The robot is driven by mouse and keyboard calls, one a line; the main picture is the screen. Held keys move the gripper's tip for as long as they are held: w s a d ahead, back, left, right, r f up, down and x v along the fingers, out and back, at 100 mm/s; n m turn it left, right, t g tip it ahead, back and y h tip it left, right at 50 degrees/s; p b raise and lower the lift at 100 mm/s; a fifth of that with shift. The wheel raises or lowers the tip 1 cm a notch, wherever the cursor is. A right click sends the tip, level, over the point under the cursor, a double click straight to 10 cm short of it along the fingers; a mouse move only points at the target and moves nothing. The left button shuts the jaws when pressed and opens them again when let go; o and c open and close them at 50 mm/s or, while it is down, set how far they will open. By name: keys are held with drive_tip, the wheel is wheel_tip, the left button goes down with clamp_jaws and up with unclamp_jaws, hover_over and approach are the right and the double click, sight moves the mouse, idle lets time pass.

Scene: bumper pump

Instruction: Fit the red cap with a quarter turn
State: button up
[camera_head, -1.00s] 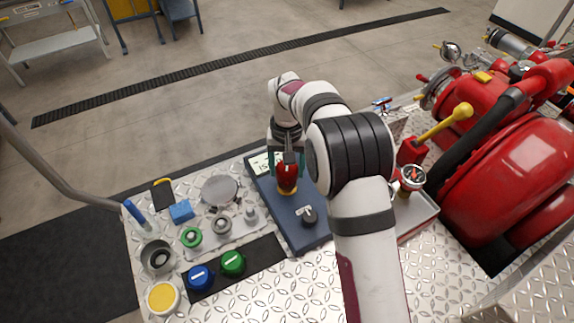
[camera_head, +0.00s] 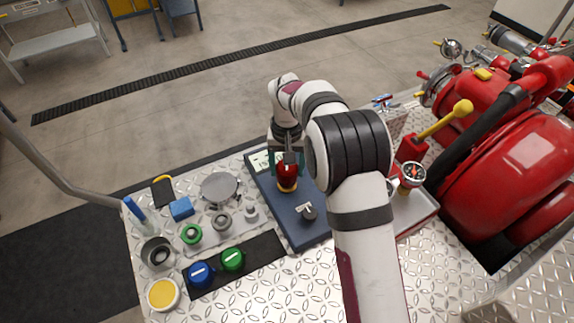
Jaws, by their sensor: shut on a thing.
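The red cap (camera_head: 287,172) is upright between the fingers of my gripper (camera_head: 287,163), which is shut on it. The cap is over a yellow ring (camera_head: 287,187) on the blue panel (camera_head: 300,233). Whether the cap is fully seated on the ring cannot be told from this view. The cap's far side is hidden by the gripper and its own body.
A dark knob (camera_head: 309,213) sits on the panel nearer me. A blue cap (camera_head: 200,274) and a green cap (camera_head: 232,258) sit on a black mat. Several fittings stand at left. Red pump machinery (camera_head: 520,170) fills the right.

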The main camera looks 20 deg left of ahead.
drive_tip(key=shift+f, duration=0.2)
idle(0.4)
drive_tip(key=m, duration=0.9)
drive_tip(key=shift+m, duration=0.3)
drive_tip(key=m, duration=0.8)
drive_tip(key=shift+r+m, duration=0.1)
drive_tip(key=shift+m, duration=0.3)
drive_tip(key=o, duration=1.6)
drive_tip(key=shift+c, duration=0.2)
